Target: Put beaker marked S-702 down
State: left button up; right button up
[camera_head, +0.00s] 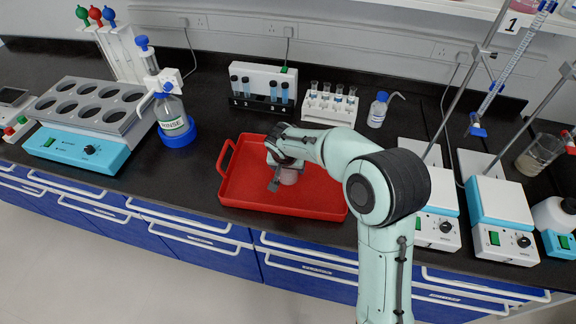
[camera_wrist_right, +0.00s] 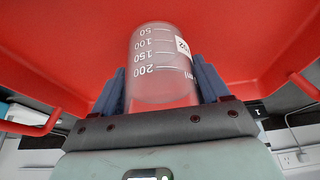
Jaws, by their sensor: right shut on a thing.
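The clear beaker (camera_wrist_right: 160,62) with white volume marks sits between the two dark blue fingers of my right gripper (camera_wrist_right: 160,88), which is shut on it. Its white label is partly turned away, so only part of the marking shows. In the head view the beaker (camera_head: 289,176) is inside the red tray (camera_head: 240,190), near its middle, with my right gripper (camera_head: 280,177) around it. My wrist hides much of the beaker there. I cannot tell whether its base touches the tray floor. My left gripper is not in view.
Behind the tray are a rack of blue vials (camera_head: 262,85) and a white tube rack (camera_head: 329,106). Hotplate stirrers (camera_head: 500,205) stand at the right. The tray's left part is bare.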

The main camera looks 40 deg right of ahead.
jog(key=o, duration=1.4)
jog(key=shift+r, duration=0.1)
jog(key=shift+r, duration=0.25)
jog(key=v, duration=1.1)
jog(key=shift+s+a+r+p, duration=0.2)
jog(key=shift+s+r+p, duration=0.05)
jog(key=shift+p, duration=0.05)
